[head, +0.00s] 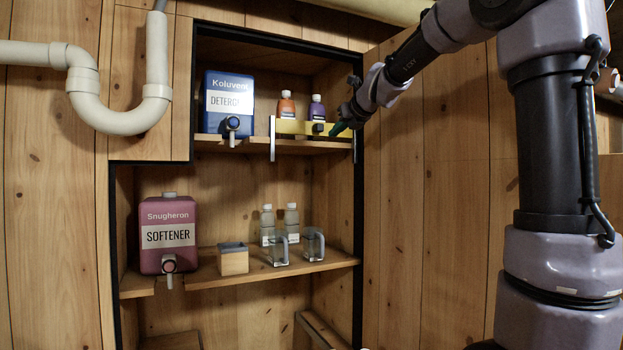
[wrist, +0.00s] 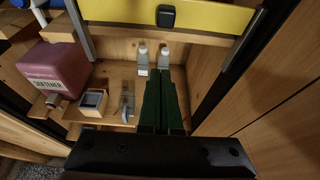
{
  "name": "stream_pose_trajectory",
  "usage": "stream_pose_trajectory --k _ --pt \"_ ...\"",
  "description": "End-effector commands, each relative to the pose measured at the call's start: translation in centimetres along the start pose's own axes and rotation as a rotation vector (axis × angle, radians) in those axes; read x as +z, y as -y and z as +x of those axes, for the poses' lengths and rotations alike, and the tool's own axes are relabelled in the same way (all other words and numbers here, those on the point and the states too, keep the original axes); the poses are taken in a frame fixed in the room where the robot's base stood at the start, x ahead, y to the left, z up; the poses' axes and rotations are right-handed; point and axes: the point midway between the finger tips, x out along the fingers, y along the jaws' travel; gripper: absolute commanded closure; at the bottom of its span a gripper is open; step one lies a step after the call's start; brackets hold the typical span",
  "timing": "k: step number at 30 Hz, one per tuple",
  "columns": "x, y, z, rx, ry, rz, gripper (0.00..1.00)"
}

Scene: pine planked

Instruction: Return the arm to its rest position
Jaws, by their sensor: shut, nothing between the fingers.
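My gripper (head: 339,128) is at the right end of the upper shelf in the head view, in front of the yellow bar and by the right post of the cabinet. In the wrist view its green fingers (wrist: 162,92) are together with nothing between them, pointing into the cabinet. My arm rises from there to the upper right of the head view. I cannot tell from these views whether the fingers touch the bar or the post.
The upper shelf holds a blue detergent jug (head: 228,102), orange (head: 286,105) and purple (head: 317,108) bottles, and a yellow bar (head: 296,127). Below are a pink softener jug (head: 168,235), a small wooden box (head: 233,259), two clear bottles and two grey-handled cups. A white pipe (head: 85,95) runs at left.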

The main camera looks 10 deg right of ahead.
Motion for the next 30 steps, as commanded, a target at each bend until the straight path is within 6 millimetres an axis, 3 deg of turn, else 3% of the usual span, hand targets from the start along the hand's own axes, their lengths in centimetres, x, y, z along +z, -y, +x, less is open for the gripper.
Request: stream_pose_trajectory --k 6,11,17,24,30 --pt "-0.6 -0.2 -0.9 0.004 -0.012 -0.067 1.0" --pt "-4.2 -1.4 -4.6 0.036 -0.078 -0.408 1.0" --pt "-12.2 -3.2 -11.1 0.151 -0.191 -1.044 1.0" --pt "-23.0 -5.0 -18.5 0.39 -0.281 -1.782 1.0" --pt "-30.1 -5.8 -22.7 0.606 -0.29 -2.218 1.0"
